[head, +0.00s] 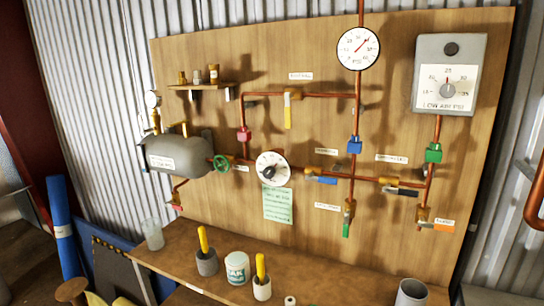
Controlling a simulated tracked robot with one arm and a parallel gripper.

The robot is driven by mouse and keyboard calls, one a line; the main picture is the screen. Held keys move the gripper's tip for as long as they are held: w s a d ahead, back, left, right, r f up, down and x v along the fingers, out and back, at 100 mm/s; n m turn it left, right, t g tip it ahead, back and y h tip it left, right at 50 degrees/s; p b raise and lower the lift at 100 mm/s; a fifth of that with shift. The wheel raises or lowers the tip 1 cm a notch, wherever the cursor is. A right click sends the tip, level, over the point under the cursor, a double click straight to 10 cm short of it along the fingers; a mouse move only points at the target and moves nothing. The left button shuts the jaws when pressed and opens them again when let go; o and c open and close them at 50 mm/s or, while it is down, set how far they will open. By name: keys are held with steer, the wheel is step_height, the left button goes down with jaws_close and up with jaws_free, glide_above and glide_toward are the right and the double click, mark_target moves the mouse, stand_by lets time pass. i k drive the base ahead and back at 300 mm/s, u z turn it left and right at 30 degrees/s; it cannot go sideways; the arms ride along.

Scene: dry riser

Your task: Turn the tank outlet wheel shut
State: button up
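The tank outlet wheel (221,164) is a small green handwheel at the right end of the grey tank (178,155). The wheel sits on the copper pipe that leaves the tank toward the white round dial (272,168). A small white label (241,168) is just right of the wheel. The wheel is seen at an angle and nothing covers it. I cannot tell from its look how far it is turned. I make out no part of my gripper in this view, and nothing touches the wheel.
A wooden bench (330,283) below the board holds a glass (153,233), a white tub (237,268) and grey cups with yellow handles (203,240). A pressure gauge (358,48), a grey control box (450,75), a red fitting (244,134) and several coloured valves share the board. The space before the wheel looks clear.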

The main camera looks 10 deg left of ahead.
mark_target(223, 162)
steer(key=u, duration=0.05)
steer(key=i, duration=1.35)
steer(key=u, duration=0.6)
